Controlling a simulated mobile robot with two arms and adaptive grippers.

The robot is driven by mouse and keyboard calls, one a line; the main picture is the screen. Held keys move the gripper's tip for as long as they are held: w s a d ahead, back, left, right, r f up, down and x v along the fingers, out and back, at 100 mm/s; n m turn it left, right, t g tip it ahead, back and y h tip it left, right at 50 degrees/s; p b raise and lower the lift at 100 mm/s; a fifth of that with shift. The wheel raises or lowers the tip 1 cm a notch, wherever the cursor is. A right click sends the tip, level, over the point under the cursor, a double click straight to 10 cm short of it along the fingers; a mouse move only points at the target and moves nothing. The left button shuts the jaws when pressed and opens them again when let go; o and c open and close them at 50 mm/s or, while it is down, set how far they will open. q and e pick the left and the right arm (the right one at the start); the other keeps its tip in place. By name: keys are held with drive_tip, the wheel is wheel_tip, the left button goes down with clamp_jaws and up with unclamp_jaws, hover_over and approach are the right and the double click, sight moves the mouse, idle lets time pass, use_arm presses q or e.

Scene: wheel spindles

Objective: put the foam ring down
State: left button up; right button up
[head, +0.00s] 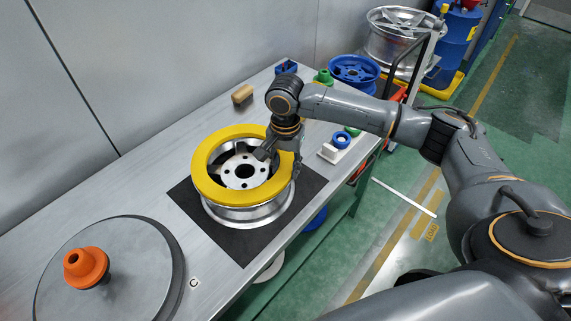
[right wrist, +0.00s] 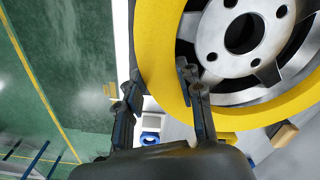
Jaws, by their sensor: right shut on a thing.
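The yellow foam ring (head: 204,163) is level over the upper rim of a silver wheel (head: 245,214), roughly centred, with the spokes and hub showing through its hole. I cannot tell whether it rests on the rim or is held just above it. My right gripper (head: 279,157) is shut on the ring's right side. In the right wrist view the right gripper (right wrist: 158,74) has one finger on the outer side and one at the inner edge of the foam ring (right wrist: 158,40). My left gripper is not in view.
The wheel stands on a black mat (head: 190,194) on a grey bench. An orange cone (head: 86,268) sits on a round grey plate (head: 60,302) at lower left. A wooden block (head: 242,94), a white block with a blue ring (head: 341,140) and a green part (head: 323,77) lie farther back.

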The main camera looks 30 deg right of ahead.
drive_tip(key=shift+s+f, duration=0.1)
drive_tip(key=shift+f, duration=0.05)
drive_tip(key=o, duration=1.1)
drive_tip(key=shift+o, duration=0.2)
wheel_tip(320, 180, up, 12)
drive_tip(key=b, duration=0.1)
